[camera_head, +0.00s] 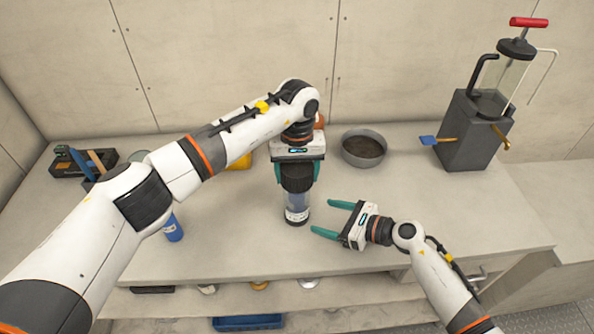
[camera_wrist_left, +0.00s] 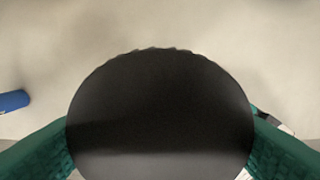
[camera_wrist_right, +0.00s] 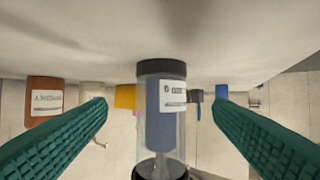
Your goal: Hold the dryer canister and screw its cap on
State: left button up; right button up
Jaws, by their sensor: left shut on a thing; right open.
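The dryer canister (camera_head: 297,202) stands upright on the counter, with a clear body, bluish contents, a white label and a black base. It also shows in the right wrist view (camera_wrist_right: 165,105), where the picture is upside down. The black cap (camera_head: 297,180) is at the canister's top, and its round face fills much of the left wrist view (camera_wrist_left: 160,115). I cannot tell whether its thread is engaged. My left gripper (camera_head: 298,178) is shut on the cap from above. My right gripper (camera_head: 322,217) is open right of the canister, its fingers pointing at the body without touching.
A grey bowl of dark material (camera_head: 364,136) stands behind to the right. A grey box with a glass cylinder (camera_head: 468,135) is at the far right. A blue bottle (camera_head: 173,229) and a black tool tray (camera_head: 66,168) are left. The counter right of my right gripper is clear.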

aim_at(308, 212)
jog(key=shift+x, duration=4.35)
jog(key=c, duration=0.8)
